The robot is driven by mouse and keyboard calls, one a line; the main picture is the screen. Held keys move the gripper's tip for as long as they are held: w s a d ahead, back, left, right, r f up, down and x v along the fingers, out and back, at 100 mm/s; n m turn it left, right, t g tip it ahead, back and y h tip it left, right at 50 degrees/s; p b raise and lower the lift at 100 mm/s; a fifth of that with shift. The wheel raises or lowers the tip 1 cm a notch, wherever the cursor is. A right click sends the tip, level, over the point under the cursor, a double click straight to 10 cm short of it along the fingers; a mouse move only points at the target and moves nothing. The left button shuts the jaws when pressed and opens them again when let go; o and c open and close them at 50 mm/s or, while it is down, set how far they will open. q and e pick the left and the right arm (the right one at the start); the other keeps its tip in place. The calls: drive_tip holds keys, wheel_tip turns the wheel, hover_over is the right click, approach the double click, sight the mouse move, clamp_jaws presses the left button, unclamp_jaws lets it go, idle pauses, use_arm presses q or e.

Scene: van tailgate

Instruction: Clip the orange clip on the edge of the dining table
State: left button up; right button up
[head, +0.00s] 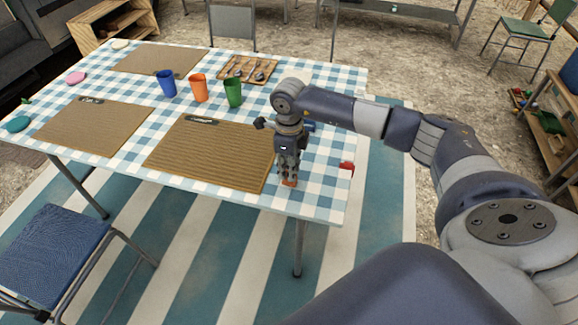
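The dining table (318,205) has a blue and white checked top. A small orange clip (289,184) shows at the fingertips of my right gripper (289,178). The gripper points down over the near right part of the table, just right of a woven placemat. The fingers hide part of the clip, and I cannot tell whether they are closed on it or around it. A red clip (347,168) sits on the table's right edge, to the right of the gripper. My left gripper is not in view.
A placemat (210,155) lies left of the gripper. Blue (166,83), orange (199,88) and green (233,92) cups and a cutlery tray (236,67) stand farther back. A blue chair (55,255) is at the near left.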

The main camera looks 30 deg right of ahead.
drive_tip(key=shift+c, duration=0.3)
clamp_jaws()
drive_tip(key=shift+r+p, duration=1.7)
drive_tip(key=shift+r, duration=0.9)
